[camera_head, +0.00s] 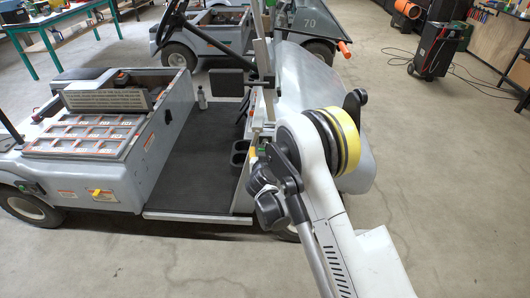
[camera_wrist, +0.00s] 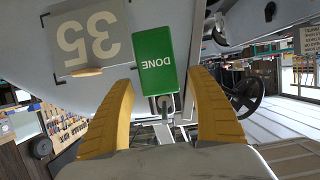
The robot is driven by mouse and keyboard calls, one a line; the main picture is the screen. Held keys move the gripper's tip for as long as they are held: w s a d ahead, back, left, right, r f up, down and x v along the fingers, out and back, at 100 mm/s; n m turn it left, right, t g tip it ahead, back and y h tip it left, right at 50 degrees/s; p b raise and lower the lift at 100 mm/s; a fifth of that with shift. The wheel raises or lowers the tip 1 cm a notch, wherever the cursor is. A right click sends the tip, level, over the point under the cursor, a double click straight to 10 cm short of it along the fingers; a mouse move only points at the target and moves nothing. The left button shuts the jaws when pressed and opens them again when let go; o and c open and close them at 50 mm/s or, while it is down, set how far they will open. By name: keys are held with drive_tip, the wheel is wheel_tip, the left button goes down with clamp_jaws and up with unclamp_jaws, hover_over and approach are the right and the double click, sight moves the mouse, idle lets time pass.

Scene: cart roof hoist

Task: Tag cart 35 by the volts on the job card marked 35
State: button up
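In the wrist view, a plate marked 35 (camera_wrist: 91,38) shows upside down on a pale grey cart panel. Beside it is a green tag reading DONE (camera_wrist: 157,55), also upside down, with a small metal ring or hook at its lower edge. My gripper (camera_wrist: 162,78) has its two yellow fingers apart, one on each side of the tag's lower end; I cannot tell whether they touch it. In the head view, my arm reaches to the grey cart (camera_head: 165,130) at its dash and hides most of my gripper. I cannot make out a job card marked 35.
The near cart has an open seat compartment with an orange-lined tray (camera_head: 85,135) and a bottle (camera_head: 201,98) on its floor. Another cart marked 70 (camera_head: 310,25) stands behind. A black and red machine (camera_head: 437,50) trails cables.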

drive_tip(key=shift+s, duration=0.1)
drive_tip(key=v, duration=0.7)
drive_tip(key=s+d+r+g+h, duration=0.1)
drive_tip(key=s+d+r+g, duration=0.1)
drive_tip(key=s+d+r, duration=0.45)
drive_tip(key=s+d+r+g, duration=0.1)
drive_tip(key=s+d+r, duration=0.2)
drive_tip(key=d+r, duration=0.6)
drive_tip(key=s+d+r+g, duration=0.1)
drive_tip(key=s+d+g, duration=0.1)
drive_tip(key=s, duration=1)
drive_tip(key=s+d+r+g+y, duration=0.1)
drive_tip(key=s+d+r+g, duration=0.1)
drive_tip(key=s, duration=1.1)
drive_tip(key=shift+s+d+r, duration=0.25)
drive_tip(key=shift+s+d, duration=0.05)
drive_tip(key=shift+d, duration=0.15)
